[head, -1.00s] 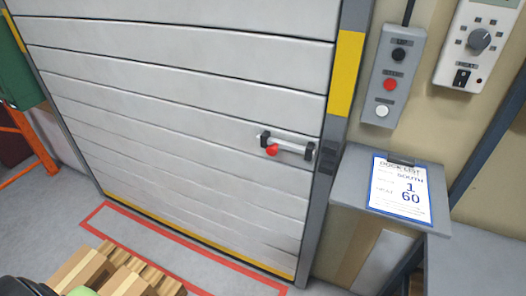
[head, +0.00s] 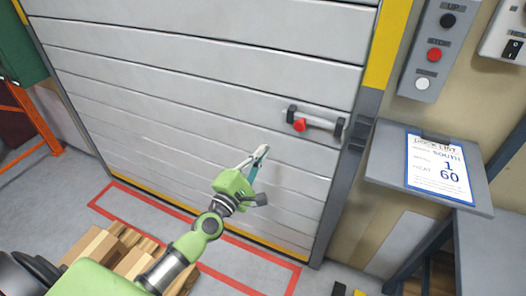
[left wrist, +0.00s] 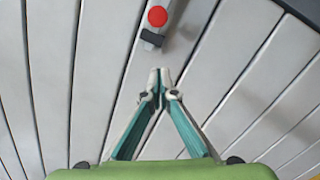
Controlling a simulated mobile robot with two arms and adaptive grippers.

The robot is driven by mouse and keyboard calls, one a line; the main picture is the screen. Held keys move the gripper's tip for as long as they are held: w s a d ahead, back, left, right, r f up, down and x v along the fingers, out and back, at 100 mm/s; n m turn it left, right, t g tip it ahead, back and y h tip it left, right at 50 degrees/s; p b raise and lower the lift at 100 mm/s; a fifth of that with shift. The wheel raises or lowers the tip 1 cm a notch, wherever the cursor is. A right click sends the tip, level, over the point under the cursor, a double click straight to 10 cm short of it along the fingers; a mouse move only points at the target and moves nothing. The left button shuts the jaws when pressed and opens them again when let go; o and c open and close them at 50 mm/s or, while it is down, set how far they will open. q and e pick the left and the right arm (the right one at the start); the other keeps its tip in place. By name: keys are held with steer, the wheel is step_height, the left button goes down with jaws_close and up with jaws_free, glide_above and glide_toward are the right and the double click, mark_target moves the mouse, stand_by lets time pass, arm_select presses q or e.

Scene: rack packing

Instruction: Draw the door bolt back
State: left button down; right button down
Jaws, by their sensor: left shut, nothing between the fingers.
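The door bolt (head: 322,123) is a grey bar held by two dark brackets, with a red knob (head: 299,125) near its left end. It is mounted on the white slatted door (head: 200,100), near the door's right edge. In the left wrist view the red knob (left wrist: 157,17) shows at the top, above a dark bracket (left wrist: 153,38). My left gripper (head: 263,150) is shut and empty, below and left of the knob and apart from it. In the wrist view its fingertips (left wrist: 160,72) meet below the bracket. My right gripper is not in view.
A control box (head: 437,50) with black, red and white buttons hangs right of the door. A clipboard (head: 438,170) rests on a grey ledge below it.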

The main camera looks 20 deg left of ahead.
mark_target(295, 127)
arm_select(q)
steer(key=w+d+r+p, duration=0.2)
steer(key=w+d+p, duration=0.1)
steer(key=w, duration=0.4)
steer(key=shift+w+d+r, duration=0.2)
steer(key=shift+w+d, duration=0.15)
steer(key=shift+d, duration=0.3)
steer(key=shift+d+r+p, duration=0.25)
steer(key=shift+d+p, duration=0.15)
steer(key=shift+d, duration=0.45)
